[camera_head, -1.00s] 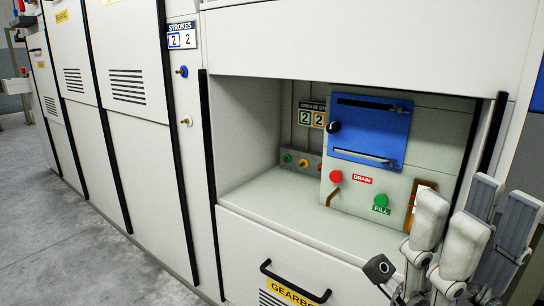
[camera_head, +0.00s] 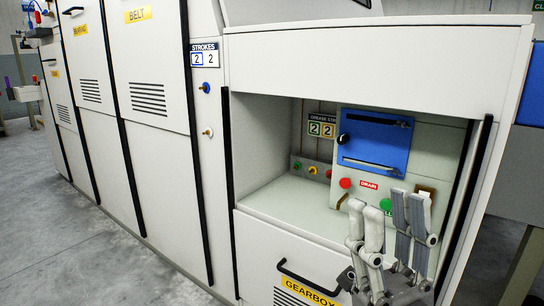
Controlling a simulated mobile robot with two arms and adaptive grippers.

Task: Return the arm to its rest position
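My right gripper (camera_head: 388,213) stands at the lower right of the head view with its grey fingers pointing up. The fingers are apart, with nothing visible between them. It is in front of the machine's open recess (camera_head: 275,207) and covers part of the lower right of the control panel there. My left gripper is not in view.
The recess holds a blue plate (camera_head: 375,143), a red drain button (camera_head: 345,183) and a green button (camera_head: 386,204). A gearbox drawer with a black handle (camera_head: 308,281) is below. Tall cabinet doors (camera_head: 150,90) line the left; the grey floor (camera_head: 75,250) there is clear.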

